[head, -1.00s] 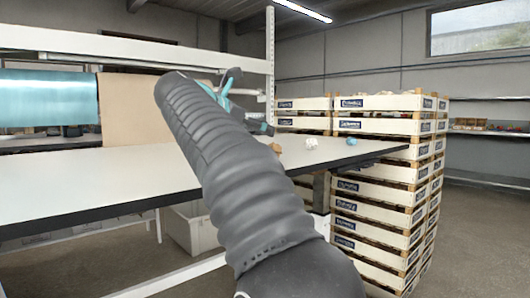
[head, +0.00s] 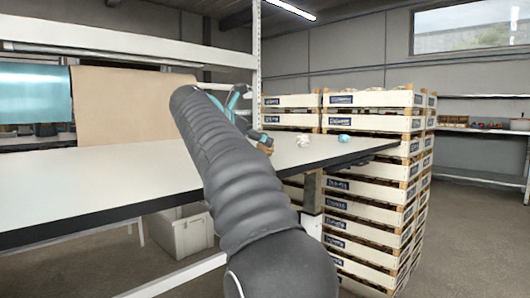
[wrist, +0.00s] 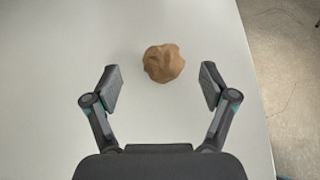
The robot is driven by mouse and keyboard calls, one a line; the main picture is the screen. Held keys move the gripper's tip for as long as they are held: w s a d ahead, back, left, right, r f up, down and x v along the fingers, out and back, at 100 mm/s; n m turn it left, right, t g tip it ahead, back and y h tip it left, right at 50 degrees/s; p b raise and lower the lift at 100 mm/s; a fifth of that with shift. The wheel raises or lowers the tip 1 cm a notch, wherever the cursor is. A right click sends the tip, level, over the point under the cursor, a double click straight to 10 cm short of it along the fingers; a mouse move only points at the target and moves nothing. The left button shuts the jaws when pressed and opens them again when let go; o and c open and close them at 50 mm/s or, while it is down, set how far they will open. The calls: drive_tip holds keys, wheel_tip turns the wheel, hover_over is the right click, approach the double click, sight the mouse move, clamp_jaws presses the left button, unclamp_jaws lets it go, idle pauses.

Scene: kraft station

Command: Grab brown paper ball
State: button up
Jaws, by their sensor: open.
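The brown paper ball (wrist: 163,63) lies on the white tabletop (wrist: 60,60) in the wrist view, ahead of my gripper (wrist: 161,86) and close to centred between its fingers. My gripper is open and empty, one finger to each side, with the ball just beyond the fingertips. I cannot tell the height of the fingers above the table. In the head view the ball (head: 265,148) shows small beside my arm, and most of my gripper is hidden behind the arm.
A white ball (head: 303,140) and a blue ball (head: 344,138) lie farther right on the table. Stacked crates (head: 375,185) stand by the table's right end. A rack post (head: 256,60) rises behind. A grey bin (head: 185,232) is under the table.

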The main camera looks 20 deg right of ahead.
sight(261, 146)
drive_tip(key=shift+w+d+f, duration=0.1)
drive_tip(key=shift+d+f, duration=0.3)
drive_tip(key=x, duration=0.2)
drive_tip(key=b+x, duration=0.1)
drive_tip(key=x, duration=0.1)
drive_tip(key=shift+f, duration=0.35)
drive_tip(key=c, duration=0.9)
